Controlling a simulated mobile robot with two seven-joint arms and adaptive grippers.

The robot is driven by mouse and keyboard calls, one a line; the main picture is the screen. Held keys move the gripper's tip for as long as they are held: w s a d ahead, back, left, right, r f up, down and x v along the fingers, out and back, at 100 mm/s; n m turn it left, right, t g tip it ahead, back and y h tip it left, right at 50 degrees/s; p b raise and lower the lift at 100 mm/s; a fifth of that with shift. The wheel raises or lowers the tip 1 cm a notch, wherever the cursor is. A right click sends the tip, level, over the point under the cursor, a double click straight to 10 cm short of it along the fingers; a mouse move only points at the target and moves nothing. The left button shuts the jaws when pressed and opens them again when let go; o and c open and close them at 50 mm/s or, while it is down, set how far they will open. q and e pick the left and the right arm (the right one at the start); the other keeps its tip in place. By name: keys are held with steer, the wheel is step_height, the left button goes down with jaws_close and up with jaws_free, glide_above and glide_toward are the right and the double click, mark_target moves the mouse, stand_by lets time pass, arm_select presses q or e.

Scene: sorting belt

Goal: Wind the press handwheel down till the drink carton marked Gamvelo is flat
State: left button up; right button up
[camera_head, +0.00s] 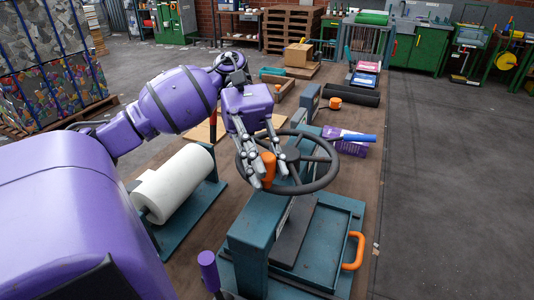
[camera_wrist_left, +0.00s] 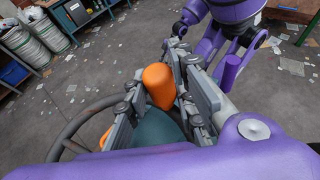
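The press handwheel (camera_head: 325,181) is a dark spoked ring lying flat above the teal press (camera_head: 250,240), with an upright orange knob (camera_head: 268,168) on its rim. My left gripper (camera_head: 264,172) reaches down at this knob. In the left wrist view the knob (camera_wrist_left: 158,85) sits between the two fingers, which appear closed against it. No carton shows on the visible press bed.
A teal tray (camera_head: 335,245) with an orange handle (camera_head: 354,251) is at the press front. A white roll (camera_head: 175,184) on a teal stand is at left. A purple-topped lever (camera_head: 208,270) stands near the front. Boxes and bins line the bench beyond; open floor lies right.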

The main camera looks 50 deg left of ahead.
arm_select(q)
steer(key=o, duration=0.3)
steer(key=shift+v, duration=3.8)
